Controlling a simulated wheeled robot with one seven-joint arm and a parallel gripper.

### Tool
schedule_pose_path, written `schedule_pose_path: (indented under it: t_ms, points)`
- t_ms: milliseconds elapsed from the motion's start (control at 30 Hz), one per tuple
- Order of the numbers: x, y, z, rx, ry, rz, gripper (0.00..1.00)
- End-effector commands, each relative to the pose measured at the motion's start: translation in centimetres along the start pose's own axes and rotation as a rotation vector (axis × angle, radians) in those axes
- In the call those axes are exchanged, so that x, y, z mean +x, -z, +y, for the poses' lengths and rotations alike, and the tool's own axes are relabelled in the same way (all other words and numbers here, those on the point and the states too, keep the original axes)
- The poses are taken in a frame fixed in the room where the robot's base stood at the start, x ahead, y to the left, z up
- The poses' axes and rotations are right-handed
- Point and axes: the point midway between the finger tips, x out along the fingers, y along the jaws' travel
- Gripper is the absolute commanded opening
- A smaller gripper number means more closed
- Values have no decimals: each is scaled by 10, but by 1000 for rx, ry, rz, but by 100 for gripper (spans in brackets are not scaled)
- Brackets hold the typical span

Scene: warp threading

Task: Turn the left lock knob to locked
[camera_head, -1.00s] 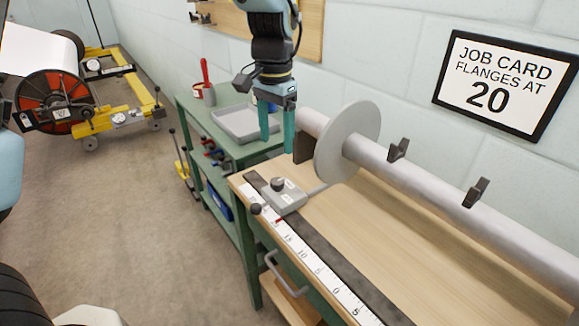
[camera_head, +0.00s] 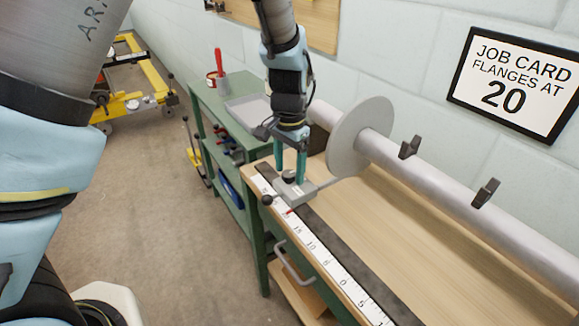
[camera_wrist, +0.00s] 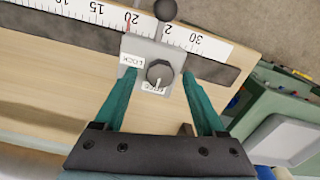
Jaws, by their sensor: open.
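The left lock knob (camera_head: 290,177) is a dark round knob on a grey sliding block (camera_head: 305,196) at the left end of the bench. In the wrist view the knob (camera_wrist: 159,74) shows a pale pointer line that appears directed toward the FREE label (camera_wrist: 154,88); the LOCK label (camera_wrist: 132,60) is on another side. My gripper (camera_head: 290,170) points down over the block, open and empty. Its teal fingers stand on either side of the knob, apparently apart from it; their exact height is unclear.
A ruler (camera_head: 310,247) and dark rail run along the bench's front edge; the block's red pointer (camera_wrist: 128,25) is near 20. A ball-ended lever (camera_wrist: 165,10) sticks out. A grey disc (camera_head: 360,138) on a roller stands close behind. A job card (camera_head: 515,83) reads 20.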

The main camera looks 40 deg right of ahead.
Motion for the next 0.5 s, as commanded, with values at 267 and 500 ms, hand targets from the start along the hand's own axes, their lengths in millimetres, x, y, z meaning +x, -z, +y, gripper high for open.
schedule_pose_path:
  t_ms: [267, 500]
  points:
    - [0, 0, 0, 0, 0, 0, 52]
    - [0, 0, 0, 0, 0, -1, 26]
